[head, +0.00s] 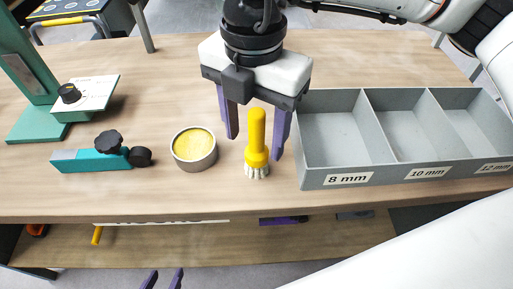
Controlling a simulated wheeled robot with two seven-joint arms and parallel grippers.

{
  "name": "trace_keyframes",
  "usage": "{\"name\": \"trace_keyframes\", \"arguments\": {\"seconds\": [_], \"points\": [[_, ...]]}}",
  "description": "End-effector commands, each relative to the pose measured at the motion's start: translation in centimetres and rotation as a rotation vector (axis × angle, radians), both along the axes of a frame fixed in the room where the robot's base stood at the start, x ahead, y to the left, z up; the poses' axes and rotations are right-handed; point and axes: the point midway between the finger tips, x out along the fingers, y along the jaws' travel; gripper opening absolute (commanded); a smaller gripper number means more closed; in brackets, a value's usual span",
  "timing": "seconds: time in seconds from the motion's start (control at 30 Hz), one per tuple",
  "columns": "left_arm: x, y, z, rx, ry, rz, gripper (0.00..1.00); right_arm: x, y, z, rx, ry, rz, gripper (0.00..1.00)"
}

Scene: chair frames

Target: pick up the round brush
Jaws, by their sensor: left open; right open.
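The round brush (257,136) has a yellow handle and pale bristles. It stands upright, bristles down, near the front edge of the wooden table. My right gripper (255,144) comes from behind and above, pointing down. Its purple fingers are open on either side of the brush handle, and I see a gap on both sides. The lower bristles are in clear view. My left gripper (163,279) shows only as two purple fingertips at the bottom edge, open and empty, away from the brush.
A grey bin (334,181) with three labelled compartments stands right of the brush. A round tin (194,148) with yellow content sits to the left. Further left are a teal clamp tool (88,159) and a green device (38,121). A lower shelf (190,250) is below.

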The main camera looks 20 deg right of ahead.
Motion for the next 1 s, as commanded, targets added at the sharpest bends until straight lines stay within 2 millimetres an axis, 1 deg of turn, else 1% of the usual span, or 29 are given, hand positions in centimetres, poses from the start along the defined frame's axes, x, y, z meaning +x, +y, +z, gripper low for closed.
{"name": "trace_keyframes", "arguments": {"seconds": [0.1, 0.2, 0.3, 0.5, 0.53, 0.67, 0.7, 0.8, 1.0], "points": [[0.0, 0.0, 0.3, -0.001, -0.002, 0.001, 0.42, -0.5, -0.4, -1.9, 0.0, 0.004, 0.0, 0.56], [0.0, 0.0, 0.2, -0.002, -0.002, 0.002, 0.42, -0.4, -0.3, -3.2, 0.0, 0.003, 0.001, 0.56], [-0.1, 0.0, 0.0, -0.001, 0.001, 0.001, 0.42, -0.4, -0.3, -3.8, 0.0, 0.001, 0.002, 0.56], [-0.1, 0.1, -0.1, 0.0, 0.004, 0.002, 0.42, -0.4, -0.2, -3.8, 0.001, 0.001, 0.002, 0.56], [-0.1, 0.1, -0.1, 0.0, 0.004, 0.002, 0.42, -0.4, -0.3, -3.8, 0.001, 0.001, 0.002, 0.54], [-0.1, 0.1, -0.1, 0.0, 0.004, 0.002, 0.42, -0.4, -0.2, -3.8, 0.001, 0.001, 0.002, 0.32], [-0.1, 0.1, -0.1, 0.001, 0.004, 0.003, 0.42, -0.4, -0.2, -3.8, 0.001, 0.001, 0.002, 0.26], [-0.1, 0.1, -0.1, 0.001, 0.004, 0.003, 0.42, -0.4, -0.2, -3.8, 0.001, 0.001, 0.002, 0.11], [-0.1, 0.1, -0.1, 0.001, 0.003, 0.003, 0.42, -0.4, -0.2, -3.7, 0.001, 0.0, 0.002, 0.11]]}}
